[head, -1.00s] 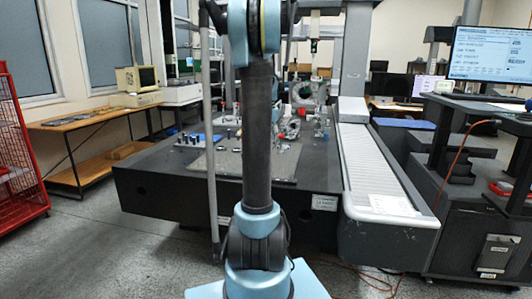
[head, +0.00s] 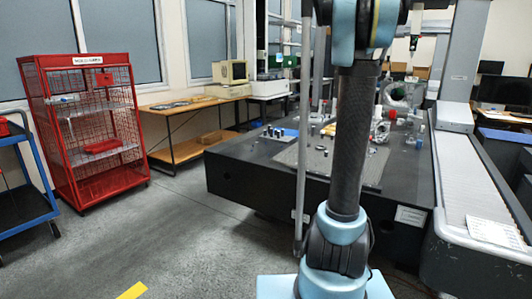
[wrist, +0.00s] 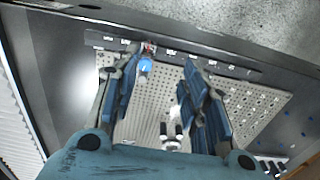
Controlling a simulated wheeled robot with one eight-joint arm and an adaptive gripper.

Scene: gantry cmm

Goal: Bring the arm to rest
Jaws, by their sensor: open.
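My arm (head: 352,140) stands upright in the head view, in front of the dark measuring table (head: 235,175); its gripper end is out of that picture. In the wrist view my gripper (wrist: 161,58) is open, with its two blue-padded fingers spread apart and nothing held between them. Below it lies the perforated plate (wrist: 255,100) on the table. A small blue and white object (wrist: 145,66) shows close beside the left fingertip; I cannot tell whether they touch.
A red wire cage (head: 92,130) and a blue trolley (head: 25,190) stand at the left. A wooden bench (head: 185,108) runs along the wall. A white ribbed guideway (head: 470,190) is at the right. The floor at front left is clear, with a yellow mark (head: 132,291).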

